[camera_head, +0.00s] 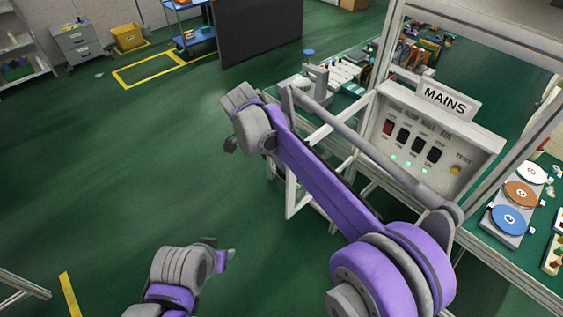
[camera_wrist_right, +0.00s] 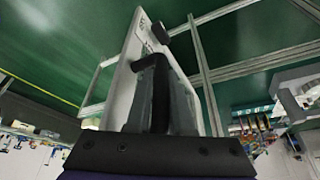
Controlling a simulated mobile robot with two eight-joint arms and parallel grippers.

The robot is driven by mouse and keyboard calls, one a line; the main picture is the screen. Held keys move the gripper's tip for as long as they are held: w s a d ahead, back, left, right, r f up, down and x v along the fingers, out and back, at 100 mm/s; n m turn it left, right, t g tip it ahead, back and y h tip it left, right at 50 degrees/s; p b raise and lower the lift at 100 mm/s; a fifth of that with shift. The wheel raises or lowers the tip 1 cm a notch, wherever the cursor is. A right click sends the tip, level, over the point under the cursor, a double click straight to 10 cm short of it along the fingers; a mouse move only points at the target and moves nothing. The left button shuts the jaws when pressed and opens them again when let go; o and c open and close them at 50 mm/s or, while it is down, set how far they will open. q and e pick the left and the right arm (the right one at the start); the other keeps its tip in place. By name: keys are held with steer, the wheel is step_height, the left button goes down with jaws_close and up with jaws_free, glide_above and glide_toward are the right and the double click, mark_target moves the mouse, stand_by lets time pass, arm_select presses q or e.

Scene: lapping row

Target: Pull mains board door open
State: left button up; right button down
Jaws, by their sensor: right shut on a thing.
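The mains board (camera_head: 470,148) is a pale box at the right of the head view, with a MAINS sign (camera_head: 445,98), dark and red switches, and lit green lamps. In the right wrist view a pale panel (camera_wrist_right: 122,72), apparently its door, stands edge-on with a dark handle (camera_wrist_right: 159,92) on it. My right gripper (camera_wrist_right: 160,105) is shut on this handle. In the head view my right arm crosses in front of the board, and its fingertips and the handle are not clear. My left gripper (camera_head: 222,258) is low in the head view, away from the board; its jaws are unclear.
A green-topped bench (camera_head: 345,100) with parts runs behind the board. Coloured discs (camera_head: 521,194) lie at the right. A dark screen (camera_head: 258,32), blue trolley (camera_head: 188,18) and yellow bin (camera_head: 128,38) stand at the back. The green floor at the left is clear.

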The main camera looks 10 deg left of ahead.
steer(key=shift+a+f, duration=0.1)
steer(key=shift+f, duration=0.05)
steer(key=c, duration=0.8)
jaws_free()
arm_select(q)
steer(key=shift+w, duration=0.1)
steer(key=shift+w+r+p, duration=0.35)
steer(key=shift+r+p, duration=0.15)
steer(key=shift+r, duration=0.2)
arm_select(e)
steer(key=w+v, duration=0.1)
steer(key=v, duration=0.9)
steer(key=shift+s+r, duration=0.45)
steer(key=shift+r, duration=0.1)
